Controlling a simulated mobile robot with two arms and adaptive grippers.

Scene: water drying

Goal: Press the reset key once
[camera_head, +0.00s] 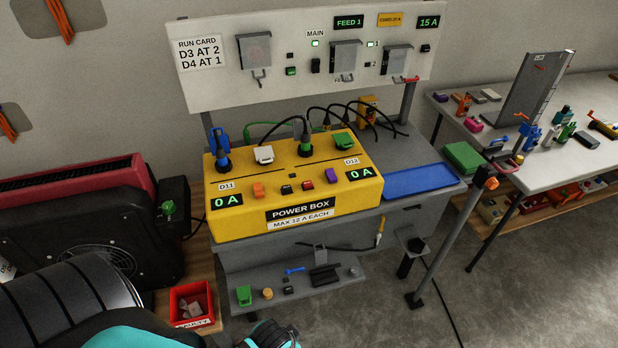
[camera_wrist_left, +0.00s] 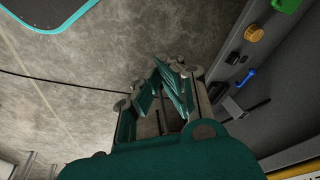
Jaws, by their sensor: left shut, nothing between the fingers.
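The yellow power box (camera_head: 225,168) stands on a grey bench in the middle of the head view. Its sloped face carries an orange key (camera_head: 258,190), a small black key (camera_head: 286,189), a red key (camera_head: 307,185) and a purple key (camera_head: 332,175). No reset label is readable, so I cannot tell which key is the reset key. Displays D11 (camera_head: 227,201) and D12 (camera_head: 360,173) both read 0 A. My left gripper (camera_head: 274,335) is at the bottom edge, low and in front of the bench, apart from the box. In the left wrist view my left gripper (camera_wrist_left: 176,78) is shut and empty.
A lower shelf (camera_head: 330,288) holds small loose parts. A red bin (camera_head: 192,302) stands left of it. The back panel (camera_head: 215,85) carries covered switches, with MAIN and FEED 1 labels. A blue tray (camera_head: 420,180) lies right of the box. A grey post (camera_head: 455,240) stands further right.

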